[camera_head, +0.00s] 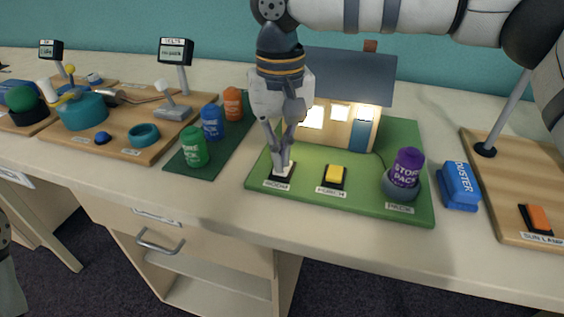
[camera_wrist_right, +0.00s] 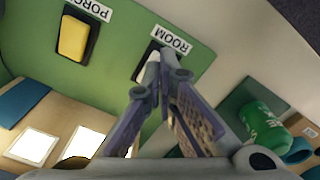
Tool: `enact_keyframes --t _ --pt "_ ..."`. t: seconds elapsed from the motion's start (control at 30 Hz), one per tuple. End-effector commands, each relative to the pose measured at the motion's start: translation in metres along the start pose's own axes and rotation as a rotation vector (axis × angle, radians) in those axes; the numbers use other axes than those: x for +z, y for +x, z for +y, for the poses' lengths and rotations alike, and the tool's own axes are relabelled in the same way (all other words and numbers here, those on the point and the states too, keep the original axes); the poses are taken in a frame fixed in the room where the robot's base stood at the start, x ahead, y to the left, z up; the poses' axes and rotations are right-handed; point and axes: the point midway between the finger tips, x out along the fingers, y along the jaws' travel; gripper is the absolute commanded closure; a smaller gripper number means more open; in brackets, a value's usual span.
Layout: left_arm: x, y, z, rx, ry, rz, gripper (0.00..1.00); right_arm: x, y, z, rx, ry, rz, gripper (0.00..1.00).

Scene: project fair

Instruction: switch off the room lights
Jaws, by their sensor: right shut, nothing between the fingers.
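A model house (camera_head: 345,85) with lit windows stands on a green board (camera_head: 250,184). At the board's front is a white rocker switch (camera_head: 285,169) on a black base with a ROOM label (camera_head: 277,185). My right gripper (camera_head: 280,158) is shut and empty, pointing down with its tips at the ROOM switch and hiding part of it. In the right wrist view the fingertips (camera_wrist_right: 160,85) overlap the switch (camera_wrist_right: 150,68); I cannot tell whether they press it. My left gripper is not clearly in view.
A yellow PORCH switch (camera_head: 334,175) sits right of the ROOM switch. A purple store pack (camera_head: 407,167) stands in a grey cup (camera_head: 400,190). A blue duster (camera_head: 459,185) lies to the right. Green (camera_head: 194,146), blue and orange packs stand on a dark mat at left.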

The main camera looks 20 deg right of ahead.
Motion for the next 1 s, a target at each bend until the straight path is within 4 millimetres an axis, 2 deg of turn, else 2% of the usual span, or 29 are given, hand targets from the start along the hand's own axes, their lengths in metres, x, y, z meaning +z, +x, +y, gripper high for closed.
enact_keyframes --t 1.0 --pt "0.001 0.002 0.000 0.000 0.000 -0.006 0.60 0.000 0.016 0.000 0.000 -0.001 -0.002 1.00"
